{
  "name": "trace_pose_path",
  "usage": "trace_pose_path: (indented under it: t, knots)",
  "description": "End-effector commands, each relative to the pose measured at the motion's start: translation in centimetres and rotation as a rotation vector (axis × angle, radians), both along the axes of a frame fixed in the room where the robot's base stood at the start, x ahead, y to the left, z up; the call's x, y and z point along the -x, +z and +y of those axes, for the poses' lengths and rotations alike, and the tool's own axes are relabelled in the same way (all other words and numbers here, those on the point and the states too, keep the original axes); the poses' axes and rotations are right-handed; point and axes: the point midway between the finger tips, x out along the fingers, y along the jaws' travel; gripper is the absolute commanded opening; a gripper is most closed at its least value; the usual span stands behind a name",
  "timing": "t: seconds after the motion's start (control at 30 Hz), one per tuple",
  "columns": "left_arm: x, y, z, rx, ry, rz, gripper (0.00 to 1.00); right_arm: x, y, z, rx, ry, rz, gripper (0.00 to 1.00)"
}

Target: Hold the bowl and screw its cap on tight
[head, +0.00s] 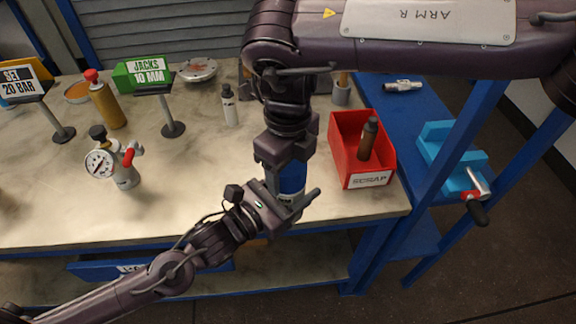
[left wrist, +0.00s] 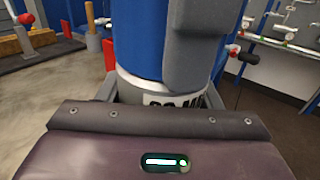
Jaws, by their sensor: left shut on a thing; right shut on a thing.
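The blue bowl (head: 292,180) stands between my two grippers near the front edge of the bench. It fills the middle of the left wrist view (left wrist: 145,45), with a pale lettered band (left wrist: 165,95) at its lower end. My left gripper (head: 291,196) is shut around the bowl from the front left. My right gripper (head: 286,158) comes down from above and is shut at the top of the blue bowl. The cap is hidden by the right gripper, so I cannot tell how it sits.
A red scrap bin (head: 345,135) with a brown bottle (head: 368,138) stands close right of the grippers. A pressure gauge (head: 100,163) stands at the left. A small grey bottle (head: 229,105) stands behind. The bench front left of the grippers is clear.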

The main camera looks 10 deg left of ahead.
Motion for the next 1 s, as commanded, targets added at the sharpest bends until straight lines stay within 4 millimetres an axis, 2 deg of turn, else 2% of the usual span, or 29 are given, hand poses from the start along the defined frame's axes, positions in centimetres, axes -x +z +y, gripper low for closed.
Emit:
trace_pose_path:
  t: [0.17,0.27,1.0]
  knots:
    - [-0.01,0.19,-0.02,0.003,0.000,-0.004,0.00,-0.10,0.03,-0.04,0.000,-0.052,-0.001,0.34]
    - [-0.01,0.18,-0.02,0.003,0.000,-0.004,0.00,-0.09,-0.03,-0.03,-0.001,-0.207,0.001,0.34]
    - [0.01,0.15,-0.02,0.003,-0.001,-0.003,0.00,-0.10,-0.06,-0.08,0.000,-1.908,-0.004,0.34]
